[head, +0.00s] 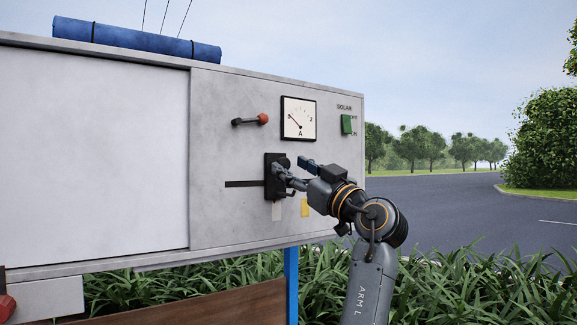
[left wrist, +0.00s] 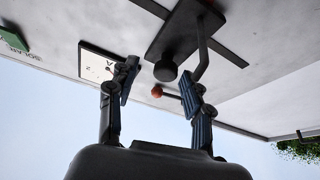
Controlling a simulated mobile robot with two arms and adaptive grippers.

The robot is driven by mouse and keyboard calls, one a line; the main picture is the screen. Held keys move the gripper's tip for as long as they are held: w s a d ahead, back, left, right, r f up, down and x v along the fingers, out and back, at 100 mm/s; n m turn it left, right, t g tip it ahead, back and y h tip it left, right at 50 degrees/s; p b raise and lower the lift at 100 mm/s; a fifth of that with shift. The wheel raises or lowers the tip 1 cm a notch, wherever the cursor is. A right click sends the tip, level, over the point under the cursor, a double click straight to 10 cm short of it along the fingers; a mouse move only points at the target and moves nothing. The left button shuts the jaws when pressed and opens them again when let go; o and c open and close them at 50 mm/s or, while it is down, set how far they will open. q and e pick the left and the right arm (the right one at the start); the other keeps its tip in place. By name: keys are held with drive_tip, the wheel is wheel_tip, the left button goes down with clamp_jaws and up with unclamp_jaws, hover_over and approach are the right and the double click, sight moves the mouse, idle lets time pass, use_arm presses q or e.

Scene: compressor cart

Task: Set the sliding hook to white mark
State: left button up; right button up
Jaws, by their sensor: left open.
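The sliding hook (head: 270,184) is a black upright plate with a bent rod, on a dark horizontal slot (head: 242,184) in the grey panel. In the left wrist view, the plate (left wrist: 180,30) carries a round black knob (left wrist: 165,71) and the bent rod (left wrist: 203,50). A white mark (head: 277,212) shows just below the plate; a yellow mark (head: 305,208) is right of it. My left gripper (head: 291,167) is open in front of the plate. In the left wrist view its fingers (left wrist: 158,76) stand apart, either side of the knob in the picture. Contact cannot be told. My right gripper is out of view.
Above the hook are a red-tipped lever (head: 250,119) and a dial meter (head: 298,118). A green solar switch (head: 347,124) is to the right. A blue roll (head: 135,38) lies on top of the cart. The panel left of the slot is bare.

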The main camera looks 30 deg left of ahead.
use_arm(q)
drive_tip(key=v, duration=1)
drive_tip(key=shift+w, duration=0.1)
